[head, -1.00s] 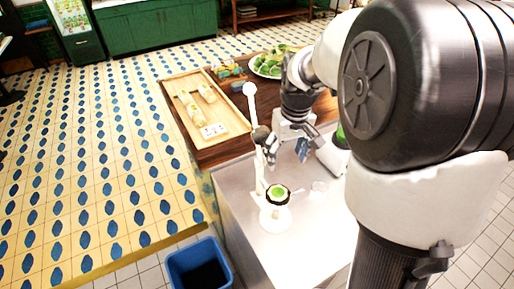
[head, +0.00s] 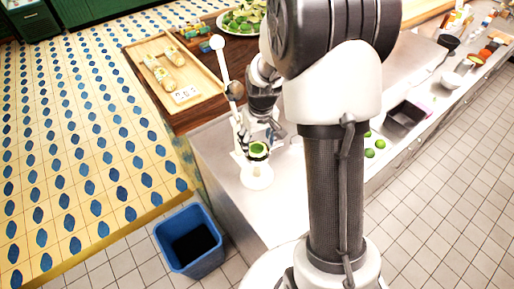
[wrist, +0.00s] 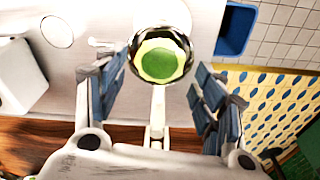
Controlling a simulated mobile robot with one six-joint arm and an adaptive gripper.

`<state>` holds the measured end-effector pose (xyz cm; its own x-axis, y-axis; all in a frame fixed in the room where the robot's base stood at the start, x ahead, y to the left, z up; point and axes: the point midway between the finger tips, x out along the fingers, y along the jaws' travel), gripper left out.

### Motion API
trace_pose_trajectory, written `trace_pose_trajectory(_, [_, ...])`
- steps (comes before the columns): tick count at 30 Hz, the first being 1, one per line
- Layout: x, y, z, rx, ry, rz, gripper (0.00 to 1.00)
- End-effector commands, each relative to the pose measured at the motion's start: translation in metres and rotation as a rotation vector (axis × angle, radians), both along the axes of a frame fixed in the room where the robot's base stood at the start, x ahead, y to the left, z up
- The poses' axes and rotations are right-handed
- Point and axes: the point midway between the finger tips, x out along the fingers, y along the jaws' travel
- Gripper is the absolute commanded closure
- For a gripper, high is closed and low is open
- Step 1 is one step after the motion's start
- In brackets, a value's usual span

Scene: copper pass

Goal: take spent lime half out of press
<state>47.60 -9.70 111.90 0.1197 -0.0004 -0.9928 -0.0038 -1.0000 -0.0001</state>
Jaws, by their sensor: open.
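The press (head: 257,178) stands on the steel counter with its long white lever (head: 224,70) raised. The spent lime half (head: 259,148), pale green, lies cut face up in the press's dark-rimmed cup. In the wrist view the lime half (wrist: 159,61) sits in the upper middle, just beyond my fingers. My gripper (wrist: 160,85) is open and empty, with one blue-padded finger on each side of the press's white arm. The fingertips flank the cup; I cannot tell whether they touch it. In the head view my gripper is partly hidden behind the press.
A blue bin (head: 189,241) stands on the floor in front of the counter (head: 222,165). A wooden tray (head: 172,66) with bottles and a plate of limes (head: 240,24) lie behind. Loose limes (head: 375,148) are at the right. A white cup (wrist: 57,31) is near the press.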

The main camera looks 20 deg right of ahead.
Motion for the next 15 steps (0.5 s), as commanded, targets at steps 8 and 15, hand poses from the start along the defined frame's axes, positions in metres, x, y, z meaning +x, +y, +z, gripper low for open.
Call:
trace_pose_trajectory(8, [0.003,0.000,-0.020,0.000,-0.001,0.000,0.37])
trace_pose_trajectory(15, [0.003,0.000,-0.019,0.000,-0.001,0.000,0.43])
